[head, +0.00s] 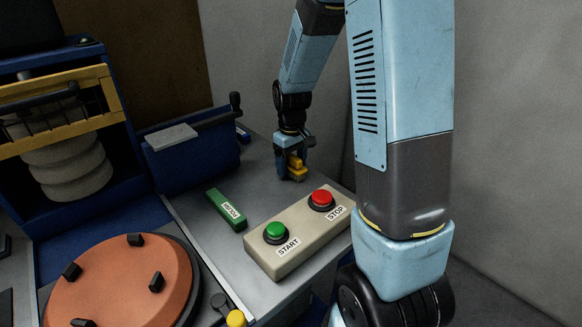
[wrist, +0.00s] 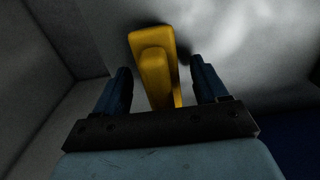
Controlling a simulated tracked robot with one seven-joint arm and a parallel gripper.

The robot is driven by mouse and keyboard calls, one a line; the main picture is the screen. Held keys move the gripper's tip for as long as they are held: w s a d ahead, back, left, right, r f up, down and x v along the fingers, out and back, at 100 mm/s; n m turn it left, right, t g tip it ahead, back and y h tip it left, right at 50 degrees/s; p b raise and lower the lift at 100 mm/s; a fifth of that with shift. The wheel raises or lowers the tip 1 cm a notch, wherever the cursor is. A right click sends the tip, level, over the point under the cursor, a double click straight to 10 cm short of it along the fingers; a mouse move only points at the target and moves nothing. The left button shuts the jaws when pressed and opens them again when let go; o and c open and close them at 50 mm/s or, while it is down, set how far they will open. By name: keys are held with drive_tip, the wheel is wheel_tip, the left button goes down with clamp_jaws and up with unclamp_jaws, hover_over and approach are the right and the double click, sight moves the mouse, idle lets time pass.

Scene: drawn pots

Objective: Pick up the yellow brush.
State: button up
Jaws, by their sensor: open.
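The yellow brush (wrist: 153,45) lies on the grey worktop between the two dark blue fingers of my gripper (wrist: 158,88) in the wrist view. A gap shows on each side of it, so the fingers are open around it and not closed on it. In the head view my gripper (head: 290,150) points down at the back of the worktop, and the yellow brush (head: 297,172) shows just below and beside its fingers. Part of the brush is hidden behind the gripper there.
A control box with a green START button (head: 275,232) and a red STOP button (head: 321,199) stands in front of my gripper. A green labelled block (head: 226,209) lies to its left. A blue bin (head: 190,160) with a grey sponge-like slab (head: 171,137) is further left. Walls rise behind and right.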

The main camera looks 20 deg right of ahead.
sight(292, 156)
drive_tip(key=shift+f, duration=0.1)
drive_tip(key=c, duration=1.1)
drive_tip(key=shift+r, duration=0.5)
wheel_tip(292, 156, up, 3)
drive_tip(key=shift+s+f, duration=0.1)
drive_tip(key=shift+f, duration=0.1)
drive_tip(key=s+a+r, duration=0.1)
drive_tip(key=s+r, duration=0.8)
drive_tip(key=s, duration=0.4)
drive_tip(key=shift+s+r, duration=0.2)
drive_tip(key=shift+s, duration=0.2)
